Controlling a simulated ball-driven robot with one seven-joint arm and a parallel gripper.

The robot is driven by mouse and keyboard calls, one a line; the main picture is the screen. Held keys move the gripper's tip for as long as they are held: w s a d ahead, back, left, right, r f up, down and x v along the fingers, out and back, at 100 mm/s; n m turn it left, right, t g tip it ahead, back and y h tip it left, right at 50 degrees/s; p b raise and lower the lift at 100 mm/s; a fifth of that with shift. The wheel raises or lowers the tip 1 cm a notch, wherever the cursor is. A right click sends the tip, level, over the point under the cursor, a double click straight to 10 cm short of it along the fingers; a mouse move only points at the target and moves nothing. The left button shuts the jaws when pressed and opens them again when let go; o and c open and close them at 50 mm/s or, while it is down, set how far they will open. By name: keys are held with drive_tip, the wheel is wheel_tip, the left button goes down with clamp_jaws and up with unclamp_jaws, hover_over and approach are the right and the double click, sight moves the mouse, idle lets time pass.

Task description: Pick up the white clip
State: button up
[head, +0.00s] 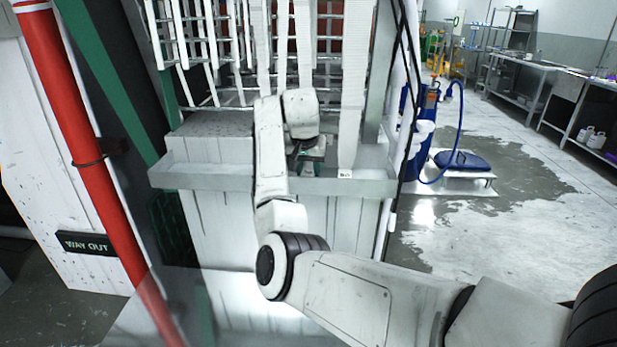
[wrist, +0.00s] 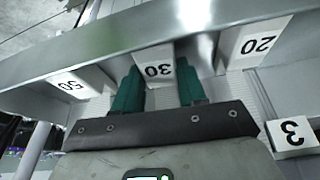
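My gripper (wrist: 157,86) shows in the wrist view with its two teal fingers apart. A white block marked "30" (wrist: 157,69) appears between or just beyond the fingertips; I cannot tell whether they touch it. Similar white blocks marked "50" (wrist: 75,86), "20" (wrist: 252,44) and "3" (wrist: 291,134) lie to the sides. None is clearly marked out as the white clip. In the head view my gripper (head: 309,160) is at the metal rail, partly hidden by my wrist. A white strap's numbered end (head: 345,173) hangs over the rail, right of it.
The metal rail (head: 215,178) runs across the front of the machine, and crosses the wrist view above the fingers (wrist: 115,37). White straps (head: 357,70) hang from the rack. A red pipe (head: 87,150) stands left. Wet floor (head: 500,240) is open at right.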

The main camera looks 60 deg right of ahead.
drive_tip(key=c, duration=0.6)
